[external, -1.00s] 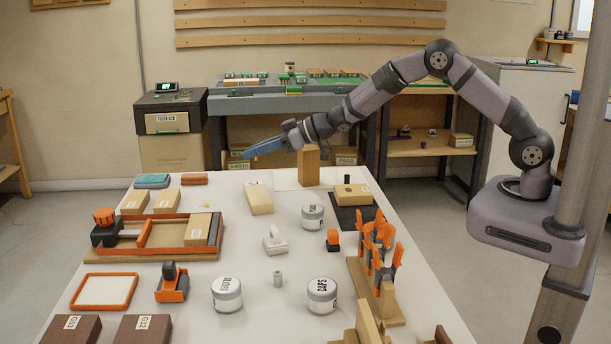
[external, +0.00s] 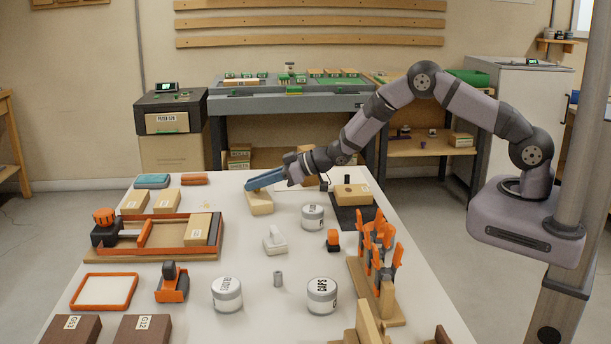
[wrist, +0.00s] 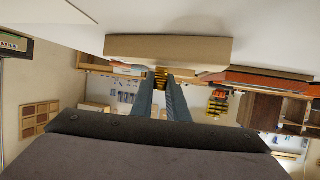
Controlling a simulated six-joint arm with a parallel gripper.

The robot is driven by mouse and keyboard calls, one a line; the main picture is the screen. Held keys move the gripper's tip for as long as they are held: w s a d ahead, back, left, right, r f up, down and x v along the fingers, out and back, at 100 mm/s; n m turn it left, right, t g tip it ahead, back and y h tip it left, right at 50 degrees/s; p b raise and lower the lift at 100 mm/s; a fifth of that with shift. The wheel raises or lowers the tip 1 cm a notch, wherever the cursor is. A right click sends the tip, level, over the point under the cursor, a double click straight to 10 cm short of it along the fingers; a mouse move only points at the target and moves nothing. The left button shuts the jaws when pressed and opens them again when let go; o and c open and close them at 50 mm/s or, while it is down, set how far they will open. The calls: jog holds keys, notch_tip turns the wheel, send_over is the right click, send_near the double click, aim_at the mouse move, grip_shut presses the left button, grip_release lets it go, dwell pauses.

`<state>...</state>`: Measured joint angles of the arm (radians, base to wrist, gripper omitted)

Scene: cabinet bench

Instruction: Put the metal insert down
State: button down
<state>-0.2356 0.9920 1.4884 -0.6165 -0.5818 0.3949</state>
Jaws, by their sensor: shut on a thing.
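The metal insert (wrist: 160,74) shows in the wrist view as a small, brass-coloured, ridged piece between my fingertips. My gripper (external: 249,186) is shut on it, with its long blue-grey fingers reaching left and slightly down. In the external view the insert is too small or hidden to make out. The fingertips are by the top of a pale wooden block (external: 259,203) at the table's far side. In the wrist view this block (wrist: 168,48) lies just beyond the fingertips. I cannot tell whether the insert touches it.
The white table (external: 225,262) has a clear strip around the block's front. A white-lidded jar (external: 313,217) and a pale handled piece (external: 274,240) stand in front of it. A wooden clamp tray (external: 160,255) is on the left, a dark mat (external: 349,222) on the right.

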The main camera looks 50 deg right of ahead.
jog(key=shift+f, duration=0.2)
jog(key=shift+f, duration=0.1)
jog(key=c, duration=1.7)
grip_release()
jog(key=shift+r, duration=0.2)
jog(key=b+v, duration=0.1)
jog(key=v, duration=1.1)
jog(key=shift+f, duration=0.1)
jog(key=shift+d, duration=0.1)
